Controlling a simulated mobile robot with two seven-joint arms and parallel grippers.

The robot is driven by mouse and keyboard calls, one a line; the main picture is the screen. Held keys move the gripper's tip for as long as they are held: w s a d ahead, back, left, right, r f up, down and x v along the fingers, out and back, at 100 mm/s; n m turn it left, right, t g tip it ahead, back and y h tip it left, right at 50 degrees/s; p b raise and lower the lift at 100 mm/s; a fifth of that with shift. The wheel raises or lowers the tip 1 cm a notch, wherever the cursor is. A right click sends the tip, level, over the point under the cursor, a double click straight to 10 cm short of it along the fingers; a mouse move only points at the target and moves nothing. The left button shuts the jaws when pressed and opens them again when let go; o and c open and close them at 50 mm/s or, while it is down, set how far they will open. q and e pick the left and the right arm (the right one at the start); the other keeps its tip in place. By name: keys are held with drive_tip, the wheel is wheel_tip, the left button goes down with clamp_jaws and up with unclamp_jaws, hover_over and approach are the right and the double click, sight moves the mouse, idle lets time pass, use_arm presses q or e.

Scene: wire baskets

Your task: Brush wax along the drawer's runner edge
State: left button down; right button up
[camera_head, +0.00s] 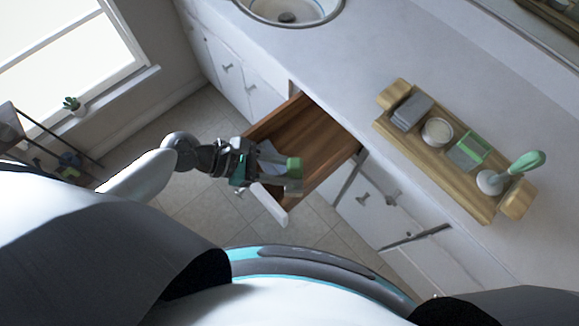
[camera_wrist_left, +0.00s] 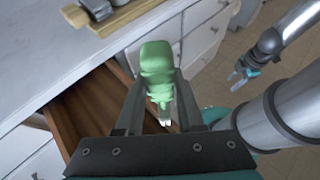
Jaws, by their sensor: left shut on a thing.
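The open wooden drawer (camera_head: 318,141) with a white front (camera_head: 268,203) is pulled out from the counter. It also shows in the left wrist view (camera_wrist_left: 98,98). My left gripper (camera_head: 279,162) is over the drawer, close to its front end, shut on a green tool (camera_head: 294,164). In the left wrist view the tool (camera_wrist_left: 157,70) sits between the two fingers (camera_wrist_left: 160,92), with small white bits at its lower end; it looks like a small brush. I cannot tell whether it touches the drawer. My right gripper (camera_wrist_left: 240,75) shows small in the left wrist view, away from the drawer.
A wooden tray (camera_head: 462,182) on the counter holds a grey block (camera_head: 411,110), a round pale dish (camera_head: 437,131), a green-edged box (camera_head: 469,151) and a green-handled tool (camera_head: 525,163). A sink (camera_head: 290,12) is further back. White cabinets flank the drawer.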

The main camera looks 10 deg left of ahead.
use_arm(q)
drive_tip(key=shift+f+b, duration=0.4)
drive_tip(key=shift+f, duration=0.3)
idle(0.7)
drive_tip(key=shift+w, duration=0.1)
drive_tip(key=shift+w+d+p, duration=0.15)
drive_tip(key=shift+w+d, duration=0.55)
drive_tip(key=shift+w, duration=0.2)
drive_tip(key=shift+w+d+p, duration=0.15)
drive_tip(key=shift+w+d, duration=0.55)
drive_tip(key=shift+w, duration=0.2)
drive_tip(key=shift+w+d, duration=0.7)
drive_tip(key=shift+w, duration=0.25)
drive_tip(key=shift+w+d, duration=0.65)
drive_tip(key=shift+w, duration=0.3)
